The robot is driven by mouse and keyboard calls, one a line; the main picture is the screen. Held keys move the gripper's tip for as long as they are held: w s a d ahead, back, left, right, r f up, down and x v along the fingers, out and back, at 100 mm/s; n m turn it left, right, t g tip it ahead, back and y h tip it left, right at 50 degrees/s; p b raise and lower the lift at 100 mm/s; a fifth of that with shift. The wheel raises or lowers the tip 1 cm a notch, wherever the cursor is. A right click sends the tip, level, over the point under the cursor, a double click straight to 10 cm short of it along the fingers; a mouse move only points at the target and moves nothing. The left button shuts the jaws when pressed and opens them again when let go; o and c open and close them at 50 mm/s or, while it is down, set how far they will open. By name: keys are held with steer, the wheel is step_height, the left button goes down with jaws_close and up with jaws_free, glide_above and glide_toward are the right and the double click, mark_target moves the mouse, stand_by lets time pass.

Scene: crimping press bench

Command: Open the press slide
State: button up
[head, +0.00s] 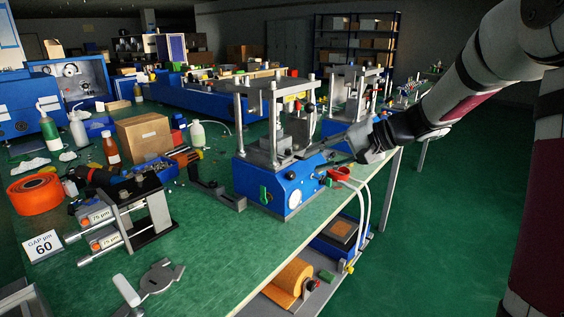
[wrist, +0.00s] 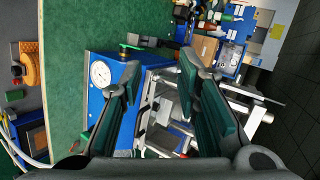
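The crimping press (head: 285,192) stands at the right front of the green bench, with a blue body, metal posts and a top plate. In the wrist view its blue body with a round gauge (wrist: 100,74) shows left of and behind my fingers. My gripper (head: 328,152) is at the press's right side, level with the upper edge of the blue body. In the wrist view my gripper (wrist: 160,80) is open, its two green-padded fingers wide apart. Metal bars of the press show between and below the fingers; I cannot tell whether they touch. The slide is not clearly distinguishable.
A second press (head: 352,98) stands behind. A red part with white hoses (head: 342,174) is at the press's right corner. A black bracket (head: 215,190) lies left of it. A cardboard box (head: 143,136) and bottles stand farther left. The floor right of the bench is clear.

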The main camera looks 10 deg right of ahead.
steer(key=w+d+f+m+t+b, duration=0.35)
steer(key=w+d+f+t, duration=0.2)
steer(key=w+d, duration=0.6)
steer(key=shift+g, duration=0.25)
steer(key=x, duration=0.7)
steer(key=f+x, duration=0.1)
steer(key=x, duration=0.3)
steer(key=shift+w+a+f, duration=0.1)
steer(key=shift+a, duration=0.15)
steer(key=shift+c, duration=0.6)
jaws_close()
